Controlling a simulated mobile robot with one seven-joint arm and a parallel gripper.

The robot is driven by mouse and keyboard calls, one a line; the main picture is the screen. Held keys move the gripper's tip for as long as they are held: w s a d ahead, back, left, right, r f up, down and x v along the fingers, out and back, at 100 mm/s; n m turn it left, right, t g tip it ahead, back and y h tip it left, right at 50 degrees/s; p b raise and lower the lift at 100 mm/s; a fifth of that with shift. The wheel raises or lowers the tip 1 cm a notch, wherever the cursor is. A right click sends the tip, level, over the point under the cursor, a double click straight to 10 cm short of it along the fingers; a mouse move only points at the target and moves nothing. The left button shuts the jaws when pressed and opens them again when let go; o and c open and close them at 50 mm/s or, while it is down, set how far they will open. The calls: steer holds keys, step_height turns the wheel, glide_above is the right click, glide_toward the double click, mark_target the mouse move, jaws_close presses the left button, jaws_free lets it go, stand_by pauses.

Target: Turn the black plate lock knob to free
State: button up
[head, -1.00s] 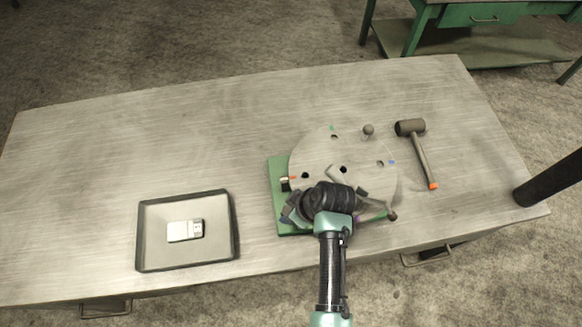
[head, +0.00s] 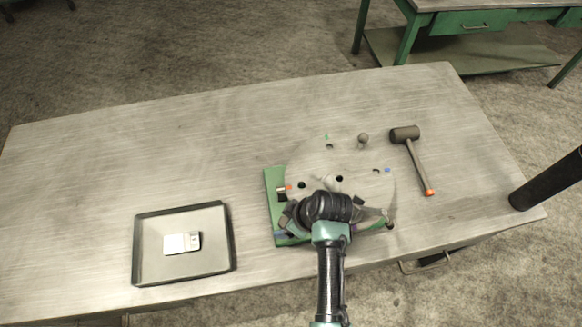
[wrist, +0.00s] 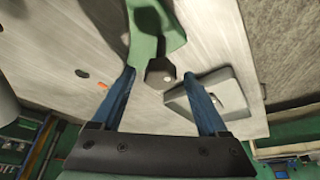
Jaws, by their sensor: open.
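The round grey plate (head: 312,157) lies on a green base (head: 272,205) on the bench. It has dark holes and small coloured marks. My gripper (wrist: 165,88) is open, its two blue fingers apart. In the head view my arm covers the front of the plate. In the wrist view a dark, faceted, knob-like piece (wrist: 157,77) with a light dot shows between the fingers, beside a green part (wrist: 157,35). It looks untouched; I cannot tell for certain that it is the lock knob, or how it is turned. A small black piece (head: 281,198) sits at the plate's left edge.
A mallet (head: 412,155) lies right of the plate. A tray (head: 137,250) with a small white device (head: 178,243) is at the left. A ball-ended handle (head: 363,139) stands at the plate's back. A grey block (wrist: 205,98) is near the right finger. The bench's left-back area is clear.

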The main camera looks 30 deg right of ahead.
steer(key=b+v, duration=0.2)
steer(key=v, duration=1.1)
steer(key=shift+f, duration=0.1)
